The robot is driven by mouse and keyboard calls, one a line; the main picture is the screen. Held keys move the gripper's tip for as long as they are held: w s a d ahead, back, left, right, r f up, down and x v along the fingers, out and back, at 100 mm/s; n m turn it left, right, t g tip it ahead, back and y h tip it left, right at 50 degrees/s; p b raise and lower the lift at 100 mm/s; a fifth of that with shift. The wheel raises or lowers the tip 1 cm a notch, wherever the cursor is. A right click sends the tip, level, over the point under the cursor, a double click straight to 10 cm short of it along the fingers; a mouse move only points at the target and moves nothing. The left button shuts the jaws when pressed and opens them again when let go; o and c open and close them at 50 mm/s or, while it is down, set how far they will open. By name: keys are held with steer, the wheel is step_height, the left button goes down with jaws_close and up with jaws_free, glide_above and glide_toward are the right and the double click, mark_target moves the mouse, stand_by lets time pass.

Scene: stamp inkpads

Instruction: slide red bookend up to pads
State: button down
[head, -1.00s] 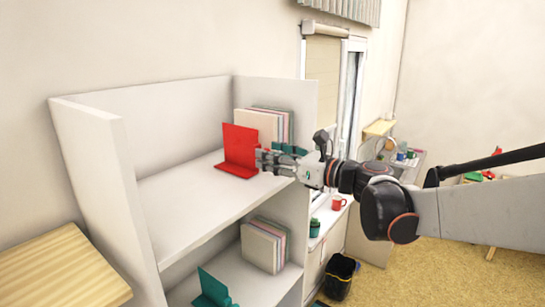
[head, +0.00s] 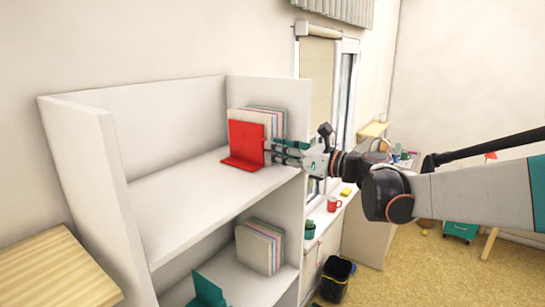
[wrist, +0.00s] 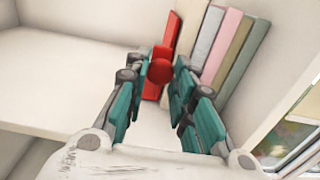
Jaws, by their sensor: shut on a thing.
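The red bookend (head: 246,143) stands upright on the upper shelf, in front of the row of upright pads (head: 278,120). In the head view it hides part of the front pad. In the wrist view the red bookend (wrist: 172,42) is close beside the cream pad at the left end of the pads (wrist: 222,45); whether they touch is unclear. My gripper (head: 268,152) reaches in from the right and is shut on the bookend. In the wrist view my gripper (wrist: 162,74) has its fingers either side of a rounded red part.
The upper shelf (head: 180,195) is bare left of the bookend. A tall side wall (head: 85,160) bounds it on the left. The lower shelf holds more pads (head: 260,247) and a teal bookend (head: 207,291). A red mug (head: 334,204) stands to the right.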

steer(key=shift+s+a, duration=0.15)
steer(key=c, duration=1.3)
jaws_free()
steer(key=shift+c, duration=0.2)
steer(key=v, duration=1.2)
